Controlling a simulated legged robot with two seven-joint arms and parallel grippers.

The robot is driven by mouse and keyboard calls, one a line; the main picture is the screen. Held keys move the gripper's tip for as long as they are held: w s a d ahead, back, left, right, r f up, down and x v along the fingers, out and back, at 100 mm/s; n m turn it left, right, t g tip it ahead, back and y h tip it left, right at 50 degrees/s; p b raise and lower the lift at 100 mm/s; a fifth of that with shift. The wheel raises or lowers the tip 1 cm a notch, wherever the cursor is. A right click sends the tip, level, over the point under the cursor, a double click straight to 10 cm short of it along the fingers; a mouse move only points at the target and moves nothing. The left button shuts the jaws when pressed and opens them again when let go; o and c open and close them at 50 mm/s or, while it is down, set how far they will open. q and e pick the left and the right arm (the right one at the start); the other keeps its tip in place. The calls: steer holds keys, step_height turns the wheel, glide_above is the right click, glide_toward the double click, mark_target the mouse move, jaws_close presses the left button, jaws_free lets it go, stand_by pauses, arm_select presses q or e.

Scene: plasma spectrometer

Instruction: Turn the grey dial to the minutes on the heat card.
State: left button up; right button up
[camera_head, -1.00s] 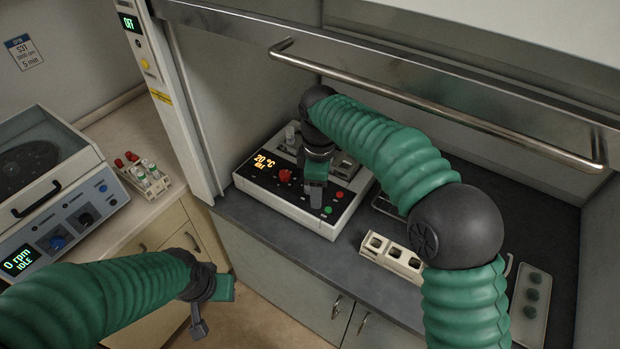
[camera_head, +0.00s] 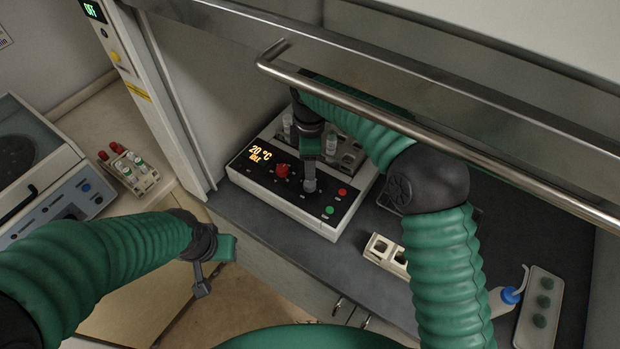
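The heat block (camera_head: 330,226) stands on the dark hood worktop, its amber display (camera_head: 262,154) reading 20 °C with a blurred line below. A red knob (camera_head: 281,170) shows beside the display. My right gripper (camera_head: 310,184) points down at the panel, between the red knob and the green and red buttons. The grey dial cannot be told apart from its grey fingertips, which seem to cover that spot; whether they touch or grip it is unclear. My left gripper (camera_head: 212,274) hangs away from the block, its opening unclear. No heat card is readable.
A metal bar (camera_head: 440,126) crosses above my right arm. A cream rack (camera_head: 386,254), a blue-capped bottle (camera_head: 505,298) and a grey pad tray (camera_head: 541,308) lie to the right. A tube rack (camera_head: 133,170) and a centrifuge (camera_head: 45,190) stand left. A wall card (camera_head: 4,38) is cut off.

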mark_target(310, 183)
steer(key=f, duration=0.6)
steer(key=f+p, duration=0.1)
steer(key=f, duration=0.3)
steer(key=shift+w, duration=0.4)
jaws_close()
